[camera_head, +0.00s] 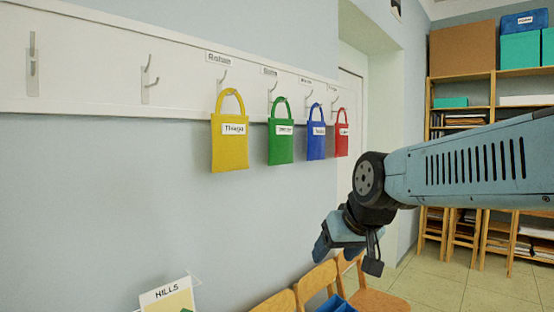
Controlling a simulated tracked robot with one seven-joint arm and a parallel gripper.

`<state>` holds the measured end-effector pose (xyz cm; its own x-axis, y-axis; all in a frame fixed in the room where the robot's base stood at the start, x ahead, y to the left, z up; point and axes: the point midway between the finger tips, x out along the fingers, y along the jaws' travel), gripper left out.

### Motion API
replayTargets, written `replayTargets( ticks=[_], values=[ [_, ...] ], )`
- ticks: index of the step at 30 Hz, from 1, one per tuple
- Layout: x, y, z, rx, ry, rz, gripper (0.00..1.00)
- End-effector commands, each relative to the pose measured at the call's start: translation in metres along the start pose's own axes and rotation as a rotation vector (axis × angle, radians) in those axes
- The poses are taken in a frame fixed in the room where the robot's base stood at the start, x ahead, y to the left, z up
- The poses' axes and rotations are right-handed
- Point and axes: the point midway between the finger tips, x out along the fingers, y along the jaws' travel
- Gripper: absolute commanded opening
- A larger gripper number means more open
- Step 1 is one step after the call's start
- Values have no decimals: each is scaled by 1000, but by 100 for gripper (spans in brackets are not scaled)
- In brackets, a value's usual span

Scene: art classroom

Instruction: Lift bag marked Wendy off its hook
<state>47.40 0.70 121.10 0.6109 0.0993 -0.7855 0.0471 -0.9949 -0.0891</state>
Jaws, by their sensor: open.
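Four bags hang in a row from hooks on a white wall board. The yellow bag (230,143) has a label that seems to read Thiago. The green bag (281,141), the blue bag (316,138) and the red bag (341,138) carry labels too small to read surely, so I cannot tell which is marked Wendy. Each bag hangs upright by its looped handle. My gripper (347,258) is open and empty, pointing down, below and to the right of the bags and apart from them.
Wooden chairs (316,281) stand below my gripper, with a blue object (337,304) by them. Two bare hooks (148,80) are at the left. A card reading Hills (167,294) is at lower left. Shelves (464,90) stand at the right.

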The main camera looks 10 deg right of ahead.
Motion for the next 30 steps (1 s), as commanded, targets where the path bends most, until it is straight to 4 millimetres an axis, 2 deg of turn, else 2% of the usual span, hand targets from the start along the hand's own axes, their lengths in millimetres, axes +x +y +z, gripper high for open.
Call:
replayTargets(
  ticks=[1,6,15,24,30],
  values=[
    [10,-3,-25,7,40,-22,64],
    [38,-7,-108,38,206,-60,64],
    [94,1,-237,104,487,-16,64],
    [152,14,-336,144,754,149,64],
    [187,20,-381,147,921,312,64]
  ],
)
